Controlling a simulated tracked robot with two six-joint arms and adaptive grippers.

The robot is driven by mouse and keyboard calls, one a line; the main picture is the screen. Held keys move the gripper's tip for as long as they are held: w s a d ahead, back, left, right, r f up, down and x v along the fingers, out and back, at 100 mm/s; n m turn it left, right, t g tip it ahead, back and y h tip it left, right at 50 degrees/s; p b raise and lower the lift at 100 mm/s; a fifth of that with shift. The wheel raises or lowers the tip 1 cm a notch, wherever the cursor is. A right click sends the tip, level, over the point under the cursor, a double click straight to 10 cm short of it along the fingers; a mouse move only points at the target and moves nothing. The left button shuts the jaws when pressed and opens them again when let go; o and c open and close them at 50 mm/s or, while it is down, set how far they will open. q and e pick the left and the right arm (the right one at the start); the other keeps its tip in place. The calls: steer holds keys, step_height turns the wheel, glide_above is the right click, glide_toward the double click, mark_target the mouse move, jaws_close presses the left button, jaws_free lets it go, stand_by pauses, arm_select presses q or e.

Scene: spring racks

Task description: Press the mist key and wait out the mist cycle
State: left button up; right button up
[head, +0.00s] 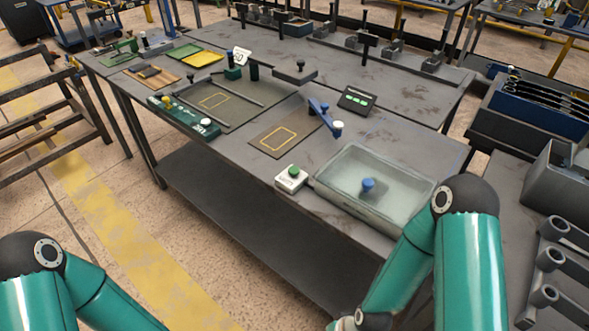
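A small white box with a green round button (291,177) sits at the near edge of the table; it looks like the mist key. Right beside it is a clear, pale glass-like case (405,174) with a blue knob (367,186) on its lid. No mist can be made out in the case. A small black display (357,100) with several green bars stands behind them. My two arms enter at the bottom corners, and both grippers are outside the picture. Nothing of mine touches the button.
A blue lever (325,113) with a white knob stands behind the case. A dark mat with a yellow outline (281,137) lies left of it. A long green box with knobs (184,117) is at the left edge. Grey bins and racks stand close on the right.

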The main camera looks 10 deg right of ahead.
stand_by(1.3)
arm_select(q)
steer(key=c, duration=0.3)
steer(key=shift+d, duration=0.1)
